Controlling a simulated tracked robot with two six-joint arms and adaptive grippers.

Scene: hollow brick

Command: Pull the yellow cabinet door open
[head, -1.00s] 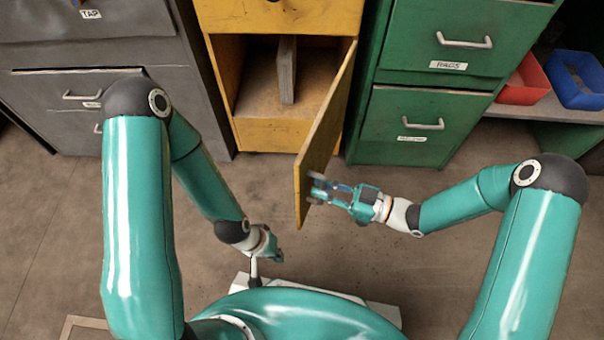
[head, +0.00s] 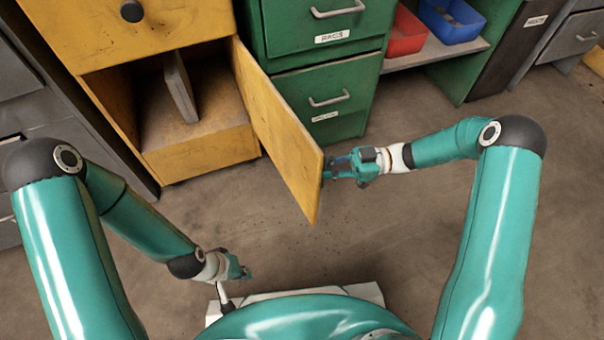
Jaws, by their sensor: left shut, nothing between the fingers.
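The yellow cabinet (head: 205,150) stands at upper left with its lower compartment open. Its yellow door (head: 275,130) stands swung well out toward me from the right side, inner face showing. My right gripper (head: 332,168) is at the far side of the door, beside its free edge. Its fingertips are partly hidden by the door, so I cannot tell whether they touch or grip it. The door's handle is out of sight. My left gripper (head: 243,271) is shut and empty, low over the floor in front of the cabinet, apart from the door.
An upright board (head: 180,87) stands inside the compartment. A green drawer cabinet (head: 325,60) is right of the yellow one. Red (head: 405,33) and blue (head: 452,18) bins sit on a shelf. Grey drawers (head: 40,90) stand at left. The floor (head: 420,230) at right is clear.

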